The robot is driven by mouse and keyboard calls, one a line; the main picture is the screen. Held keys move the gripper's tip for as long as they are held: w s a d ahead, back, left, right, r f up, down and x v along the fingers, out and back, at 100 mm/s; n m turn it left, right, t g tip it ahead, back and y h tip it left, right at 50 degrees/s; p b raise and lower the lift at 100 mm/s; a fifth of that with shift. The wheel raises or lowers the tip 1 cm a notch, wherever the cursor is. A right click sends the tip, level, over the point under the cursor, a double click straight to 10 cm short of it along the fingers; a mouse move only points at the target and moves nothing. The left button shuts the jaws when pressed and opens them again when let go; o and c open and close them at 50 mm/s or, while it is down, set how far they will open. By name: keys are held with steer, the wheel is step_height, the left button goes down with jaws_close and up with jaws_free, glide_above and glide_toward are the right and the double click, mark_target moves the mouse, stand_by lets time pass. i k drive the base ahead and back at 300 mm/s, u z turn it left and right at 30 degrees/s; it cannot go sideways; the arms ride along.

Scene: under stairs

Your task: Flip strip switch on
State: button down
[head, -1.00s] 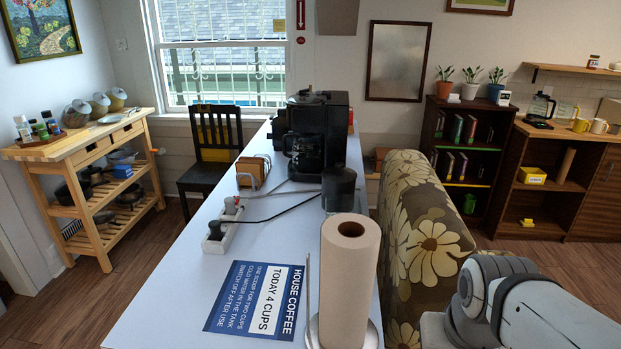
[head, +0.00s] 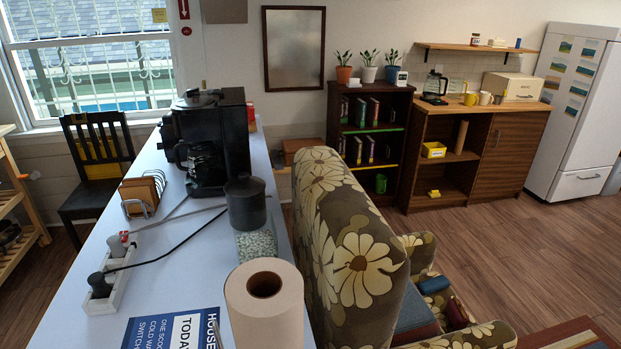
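A white power strip (head: 113,291) lies along the left edge of the pale counter (head: 170,260). A dark plug (head: 98,285) stands in its near end and another dark plug (head: 115,246) further along, with cords running off toward the coffee machine (head: 208,140). A small red spot (head: 124,234) shows at the strip's far end; whether it is the switch, and its position, I cannot tell. My gripper is not in view.
A paper towel roll (head: 264,308), a dark canister (head: 245,203), a toast rack (head: 143,193) and a blue sign (head: 178,330) are on the counter. A flowered armchair (head: 352,262) stands close on the right. Open floor (head: 510,235) lies beyond it.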

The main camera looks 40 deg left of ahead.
mark_target(124, 239)
steer(key=z, duration=0.55)
steer(key=k, duration=1.95)
steer(key=u, duration=2.15)
steer(key=i, duration=1)
steer(key=u, duration=0.1)
